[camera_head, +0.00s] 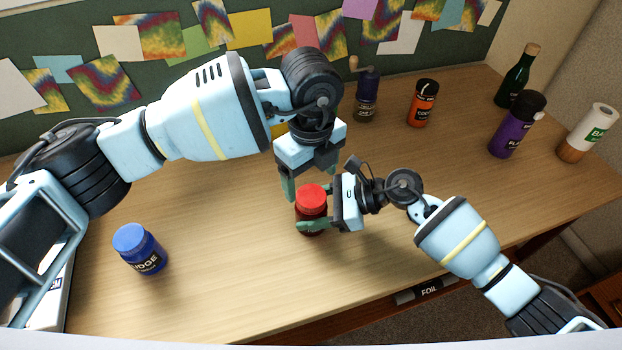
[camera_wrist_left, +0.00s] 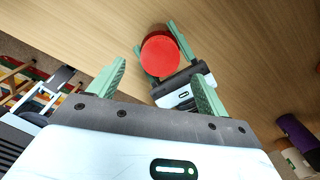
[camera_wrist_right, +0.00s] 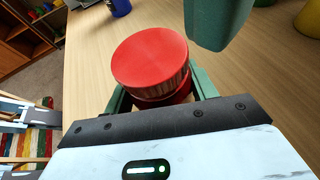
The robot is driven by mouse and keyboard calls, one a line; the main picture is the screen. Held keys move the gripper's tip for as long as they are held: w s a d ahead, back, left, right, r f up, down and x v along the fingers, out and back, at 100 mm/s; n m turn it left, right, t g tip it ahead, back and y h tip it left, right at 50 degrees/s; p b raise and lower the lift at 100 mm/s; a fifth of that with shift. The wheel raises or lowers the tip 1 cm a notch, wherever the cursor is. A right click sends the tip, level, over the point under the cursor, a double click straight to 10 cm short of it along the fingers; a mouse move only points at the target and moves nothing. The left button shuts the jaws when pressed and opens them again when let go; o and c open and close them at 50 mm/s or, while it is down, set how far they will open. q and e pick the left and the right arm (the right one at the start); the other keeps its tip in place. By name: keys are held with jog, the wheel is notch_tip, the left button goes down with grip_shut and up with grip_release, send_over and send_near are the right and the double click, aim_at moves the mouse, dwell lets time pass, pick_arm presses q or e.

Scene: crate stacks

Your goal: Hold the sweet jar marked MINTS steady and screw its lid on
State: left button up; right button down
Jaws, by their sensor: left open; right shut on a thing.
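The jar (camera_head: 313,228) with the red lid (camera_head: 311,195) stands upright on the desk, near its middle front. Its label is hidden, so I cannot read MINTS. The lid sits on top of the jar; I cannot tell how tight it is. It also shows in the right wrist view (camera_wrist_right: 151,58) and from above in the left wrist view (camera_wrist_left: 160,52). My right gripper (camera_head: 312,212) is shut around the jar's body below the lid, coming from the right. My left gripper (camera_head: 310,180) points down, open and empty, just above and behind the lid, apart from it.
A blue FUDGE jar (camera_head: 140,250) stands at the left. A pepper mill (camera_head: 366,97), an orange tin (camera_head: 422,104), a purple flask (camera_head: 515,128), a green bottle (camera_head: 516,78) and a paper roll (camera_head: 588,133) stand along the back right. The desk between jar and FUDGE is clear.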

pick_arm(q)
jog(key=o, duration=0.5)
notch_tip(320, 180, up, 12)
dwell(0.6)
pick_arm(e)
jog(key=shift+c, duration=2)
grip_release()
jog(key=b+v, duration=0.1)
jog(key=v, duration=0.6)
pick_arm(q)
notch_tip(320, 180, down, 2)
jog(key=shift+w+f, duration=0.1)
jog(key=shift+f, duration=0.05)
pick_arm(e)
jog(key=shift+d+r, duration=0.2)
jog(key=shift+d, duration=0.2)
